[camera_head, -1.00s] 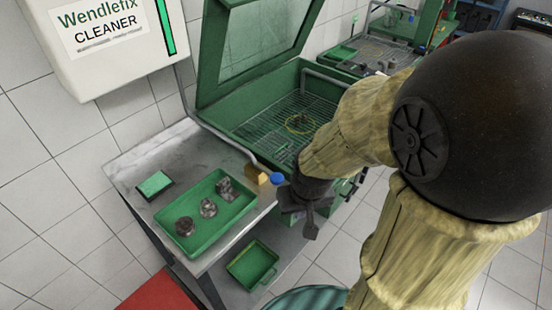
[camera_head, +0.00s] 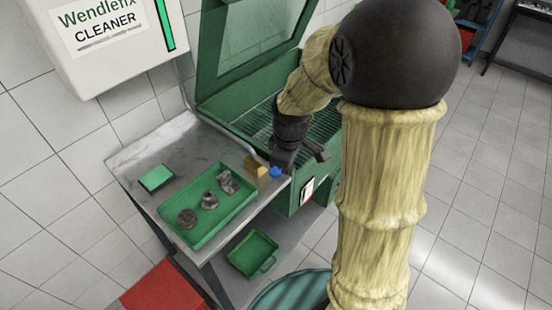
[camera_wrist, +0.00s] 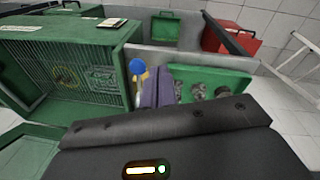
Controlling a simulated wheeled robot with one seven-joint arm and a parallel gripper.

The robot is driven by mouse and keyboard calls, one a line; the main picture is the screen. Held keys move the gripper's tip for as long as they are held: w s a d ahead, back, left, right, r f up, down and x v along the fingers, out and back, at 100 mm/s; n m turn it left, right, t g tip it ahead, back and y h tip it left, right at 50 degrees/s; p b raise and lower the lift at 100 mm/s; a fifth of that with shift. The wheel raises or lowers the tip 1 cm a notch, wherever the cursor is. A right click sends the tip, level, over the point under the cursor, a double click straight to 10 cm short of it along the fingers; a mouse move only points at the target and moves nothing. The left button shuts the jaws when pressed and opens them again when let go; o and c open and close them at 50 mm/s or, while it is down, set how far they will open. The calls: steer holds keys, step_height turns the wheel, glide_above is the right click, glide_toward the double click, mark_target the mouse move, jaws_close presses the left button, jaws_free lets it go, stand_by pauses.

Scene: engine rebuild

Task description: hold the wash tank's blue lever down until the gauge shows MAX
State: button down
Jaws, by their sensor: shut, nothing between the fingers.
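The wash tank (camera_head: 235,120) is green, with its lid raised and a wire grid inside. It also shows in the wrist view (camera_wrist: 110,45). The lever's blue knob (camera_head: 275,172) is at the tank's near corner, beside a tan block (camera_head: 258,168). The knob also shows in the wrist view (camera_wrist: 137,67), just left of my fingers. My gripper (camera_head: 285,162) is shut and empty, close above and behind the knob in the head view. I cannot tell whether it touches. A small panel (camera_head: 307,190) is on the tank's front, too small to read as a gauge.
A metal bench (camera_head: 140,160) left of the tank holds a green tray (camera_head: 190,238) with three grey parts and a small green-topped box (camera_head: 156,178). A green bin (camera_head: 252,252) sits below. A white Wendlefix cleaner box (camera_head: 110,60) hangs above.

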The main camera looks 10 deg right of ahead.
steer(key=w+r+n+g+p, duration=0.1)
steer(key=w+n+p, duration=0.3)
steer(key=w+n, duration=0.7)
steer(key=n, duration=0.3)
steer(key=shift+w+r+n+g, duration=0.3)
steer(key=shift+w+r, duration=0.05)
steer(key=shift+r, duration=0.05)
steer(key=shift+f, duration=0.1)
steer(key=p, duration=0.5)
glide_toward(265, 165)
steer(key=s+d+f, duration=0.1)
steer(key=f, duration=0.1)
steer(key=s+d+f, duration=0.1)
steer(key=f, duration=0.1)
steer(key=s+d+f, duration=0.1)
steer(key=f, duration=0.1)
steer(key=shift+s+f, duration=0.1)
steer(key=shift+f, duration=0.1)
steer(key=shift+b, duration=0.3)
